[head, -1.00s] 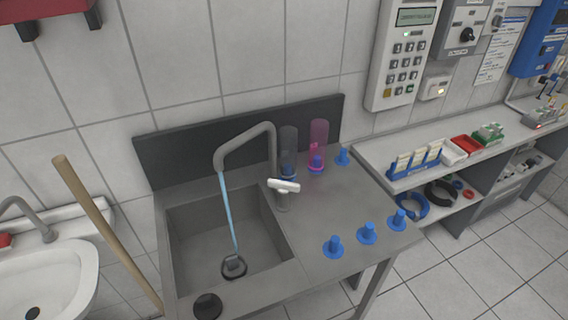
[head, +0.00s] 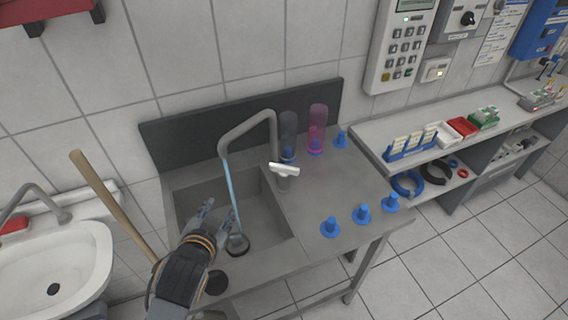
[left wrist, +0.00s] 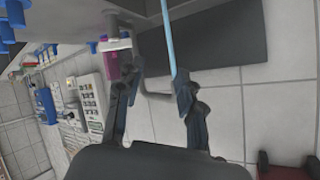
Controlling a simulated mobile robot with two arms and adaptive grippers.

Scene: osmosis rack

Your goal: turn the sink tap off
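The grey sink tap (head: 246,130) stands at the back right of the steel sink basin (head: 262,212). A blue stream of water (head: 230,188) runs from its spout down into the basin. The tap's white lever handle (head: 284,169) sits on a short post to the right of the basin. My left gripper (head: 220,212) is over the front left of the basin, left of the handle and apart from it. Its fingers are spread and empty. In the left wrist view, the open fingers (left wrist: 155,82) show with the water stream (left wrist: 169,40) beyond them. My right gripper is not in view.
Several blue pegs (head: 362,213) stand on the counter right of the handle. A clear grey cylinder (head: 289,135) and a pink cylinder (head: 317,130) stand behind it. A wooden handle (head: 112,205) leans left of the sink, beside a white washbasin (head: 50,262).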

